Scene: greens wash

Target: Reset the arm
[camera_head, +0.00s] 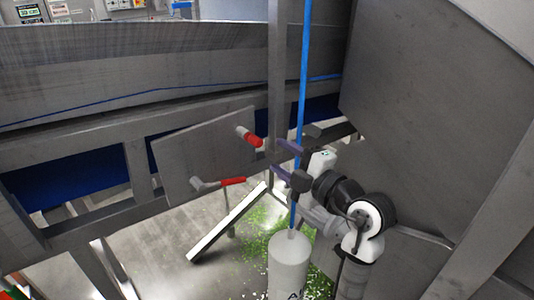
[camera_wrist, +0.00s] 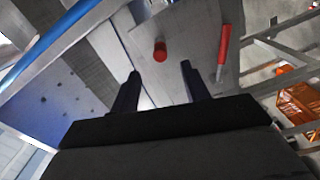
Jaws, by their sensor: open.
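My gripper (camera_head: 283,160) is open and empty, at the middle of the head view, with its fingers pointing left toward a grey metal panel (camera_head: 180,160). The panel carries two red-tipped handles, an upper one (camera_head: 248,137) and a lower one (camera_head: 231,181). In the wrist view my two dark fingers (camera_wrist: 158,88) stand apart. Beyond them are the round red end of one handle (camera_wrist: 160,51) and a long red grip (camera_wrist: 223,52). The fingers appear apart from both handles. My arm reaches up from the lower right in the head view.
A blue pole (camera_head: 303,70) runs upright close to my gripper. Metal frame beams and a large grey sheet (camera_head: 430,110) crowd the right side. Green scraps (camera_head: 258,238) litter the floor below. An orange crate (camera_wrist: 299,104) shows at the right of the wrist view.

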